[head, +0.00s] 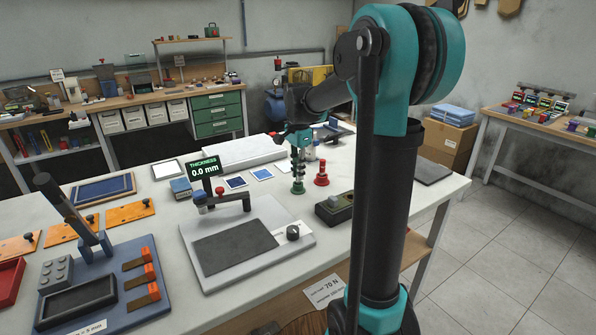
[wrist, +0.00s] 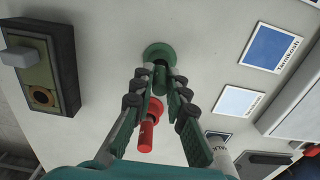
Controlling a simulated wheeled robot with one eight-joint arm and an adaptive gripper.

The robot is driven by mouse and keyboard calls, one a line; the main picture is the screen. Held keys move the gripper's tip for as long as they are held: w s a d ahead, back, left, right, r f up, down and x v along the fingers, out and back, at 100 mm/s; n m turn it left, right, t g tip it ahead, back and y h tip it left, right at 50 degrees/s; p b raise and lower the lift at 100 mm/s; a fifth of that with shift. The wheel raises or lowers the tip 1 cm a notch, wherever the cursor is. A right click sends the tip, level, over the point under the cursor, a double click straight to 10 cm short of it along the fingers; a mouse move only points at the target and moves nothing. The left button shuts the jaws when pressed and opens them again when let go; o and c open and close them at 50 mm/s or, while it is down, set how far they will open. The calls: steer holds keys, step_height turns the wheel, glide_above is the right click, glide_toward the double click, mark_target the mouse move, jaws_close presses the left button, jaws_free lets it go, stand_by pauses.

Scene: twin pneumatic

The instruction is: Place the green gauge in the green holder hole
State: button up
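The green gauge (head: 298,187) is an upright plug with a wide round foot, at or just above the table behind the thickness device. Its green foot also shows in the wrist view (wrist: 160,52). My gripper (head: 298,166) is above it, pointing down, with its fingertips close on both sides of the stem; it appears shut on it. In the wrist view the fingers (wrist: 161,77) hide part of the stem. A dark box (head: 335,207) with an olive top (wrist: 35,68) and a brown-ringed round hole stands nearby. I cannot tell whether this is the green holder.
A red gauge (head: 321,175) stands close to the green one. The thickness device (head: 245,240), its display (head: 203,168) reading 0.0 mm, stands in front left. Bare table lies between gauge and box.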

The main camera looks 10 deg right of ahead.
steer(key=o, duration=0.4)
steer(key=shift+c, duration=0.2)
step_height(320, 180, up, 12)
steer(key=shift+r, duration=0.2)
stand_by(0.3)
